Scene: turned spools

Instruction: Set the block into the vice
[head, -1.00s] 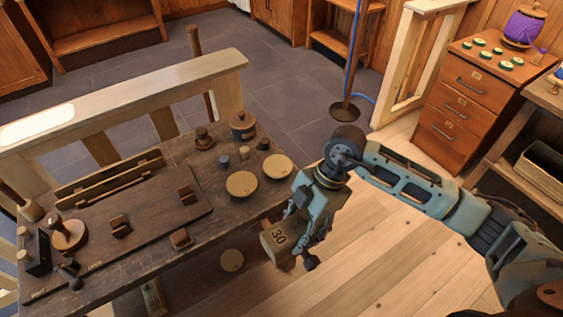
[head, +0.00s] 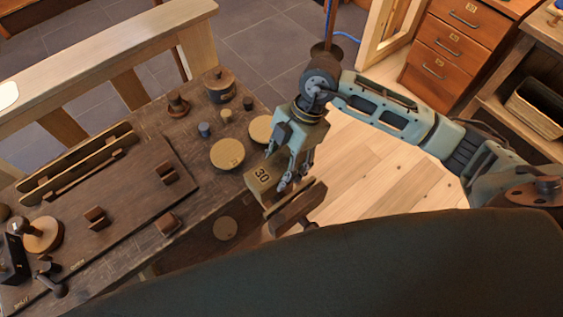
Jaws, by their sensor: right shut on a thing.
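The block (head: 260,177) is light wood with a dark "30" on its face. It is at the right edge of the workbench, in the grip of my right gripper (head: 280,170), which is shut on it from the upper right. A dark reddish-brown wooden vice jaw (head: 300,207) shows just below and right of the block, at the bench's edge. The block is close to the jaw and overlaps it in view; I cannot tell whether they touch. My left gripper is not in view.
The workbench (head: 190,215) carries round wooden discs (head: 227,154), a lidded pot (head: 219,84), small turned pieces and a dark board (head: 125,215) with wooden parts. A large dark shape covers the bottom right. Open plank floor (head: 370,180) lies right of the bench.

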